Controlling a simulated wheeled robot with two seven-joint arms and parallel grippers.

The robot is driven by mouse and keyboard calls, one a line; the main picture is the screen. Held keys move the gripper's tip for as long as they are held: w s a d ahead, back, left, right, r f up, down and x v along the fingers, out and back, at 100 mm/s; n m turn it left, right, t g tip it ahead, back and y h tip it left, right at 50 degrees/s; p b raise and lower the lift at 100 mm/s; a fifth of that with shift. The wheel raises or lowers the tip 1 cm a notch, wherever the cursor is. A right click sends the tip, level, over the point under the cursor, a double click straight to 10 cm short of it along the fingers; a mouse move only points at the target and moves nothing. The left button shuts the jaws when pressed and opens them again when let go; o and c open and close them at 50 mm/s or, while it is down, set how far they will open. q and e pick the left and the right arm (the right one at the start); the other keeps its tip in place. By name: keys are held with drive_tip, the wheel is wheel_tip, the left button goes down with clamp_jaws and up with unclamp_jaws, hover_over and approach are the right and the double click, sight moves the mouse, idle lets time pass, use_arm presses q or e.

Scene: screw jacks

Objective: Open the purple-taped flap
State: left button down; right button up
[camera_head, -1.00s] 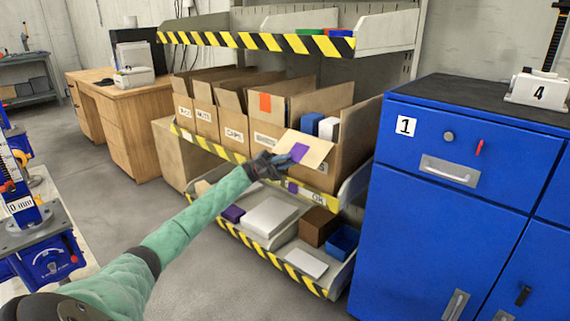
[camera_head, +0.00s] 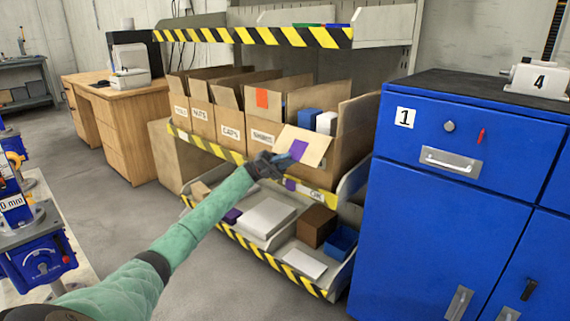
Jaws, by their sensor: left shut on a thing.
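The flap with purple tape (camera_head: 314,150) is on the front of the rightmost cardboard box (camera_head: 352,140) on the middle shelf. It stands tilted outward from the box front, with the purple tape (camera_head: 298,149) on its left part. The box top is open, and a blue and a white item show inside. My left gripper (camera_head: 280,161) is at the flap's lower left edge and is shut on the flap; its fingertips are small and partly hidden. My right gripper is not in view.
Several labelled cardboard boxes (camera_head: 230,124) stand to the left on the same shelf, one with an orange patch. A striped lower shelf (camera_head: 270,254) holds several boxes and trays. A blue cabinet (camera_head: 440,220) stands close at the right. Open floor lies at front left.

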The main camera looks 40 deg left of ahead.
use_arm(q)
drive_tip(key=shift+w+a+r, duration=0.1)
drive_tip(key=shift+r, duration=0.2)
drive_tip(key=c, duration=1.7)
unclamp_jaws()
drive_tip(key=shift+o, duration=1.3)
drive_tip(key=shift+d, duration=0.2)
drive_tip(key=shift+f, duration=0.1)
drive_tip(key=shift+f, duration=0.1)
drive_tip(key=v, duration=0.7)
drive_tip(key=shift+a, duration=0.4)
drive_tip(key=shift+f, duration=0.1)
